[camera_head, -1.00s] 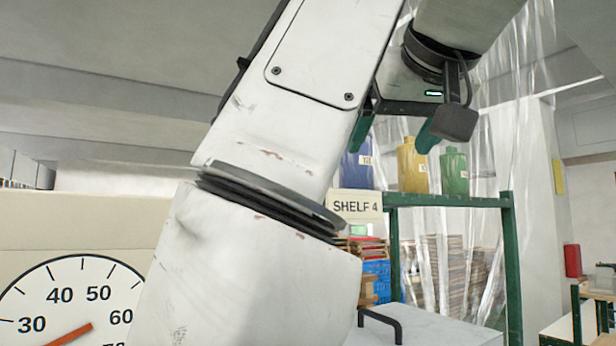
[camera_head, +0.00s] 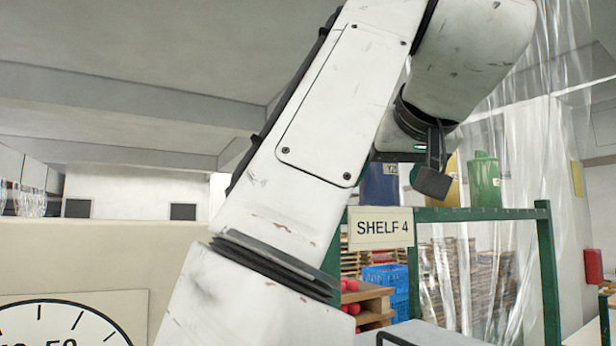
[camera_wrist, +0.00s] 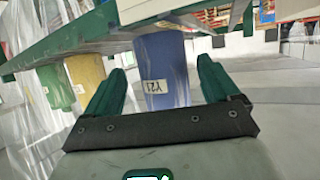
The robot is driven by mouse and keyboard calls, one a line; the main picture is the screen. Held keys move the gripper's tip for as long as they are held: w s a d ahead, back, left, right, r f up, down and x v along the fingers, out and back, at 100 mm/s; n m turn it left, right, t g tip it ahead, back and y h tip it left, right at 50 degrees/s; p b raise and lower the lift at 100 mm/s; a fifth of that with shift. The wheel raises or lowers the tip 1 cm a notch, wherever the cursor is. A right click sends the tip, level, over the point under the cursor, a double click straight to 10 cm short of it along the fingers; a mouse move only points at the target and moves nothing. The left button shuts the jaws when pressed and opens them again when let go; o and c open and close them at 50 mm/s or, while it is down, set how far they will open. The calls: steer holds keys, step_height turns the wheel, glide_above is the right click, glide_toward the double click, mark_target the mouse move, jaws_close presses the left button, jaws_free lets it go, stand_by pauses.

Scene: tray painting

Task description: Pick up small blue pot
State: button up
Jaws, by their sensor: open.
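The blue pot (camera_head: 380,184) stands on the green shelf, left of the other pots, partly hidden by my arm in the head view. In the wrist view, which looks upside down, the blue pot (camera_wrist: 163,62) has a white label and shows between the fingertips of my gripper (camera_wrist: 161,68). My gripper is open, with one green finger on each side of the pot in that picture. I cannot tell how far the pot is from the fingers, and I see no contact.
A yellow pot (camera_wrist: 86,80) and a green pot (camera_head: 486,180) stand beside the blue pot. The green shelf frame (camera_head: 545,262) carries a SHELF 4 sign (camera_head: 380,228). Clear plastic curtains (camera_head: 556,130) hang behind. A blue crate (camera_head: 388,290) is below.

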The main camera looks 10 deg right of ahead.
steer(key=p+x, duration=0.1)
steer(key=x, duration=0.3)
steer(key=shift+a+p, duration=0.15)
steer(key=shift+p, duration=0.15)
steer(key=shift+c, duration=0.2)
steer(key=shift+r, duration=0.1)
steer(key=c, duration=0.7)
steer(key=shift+r, duration=0.15)
steer(key=shift+c, duration=0.2)
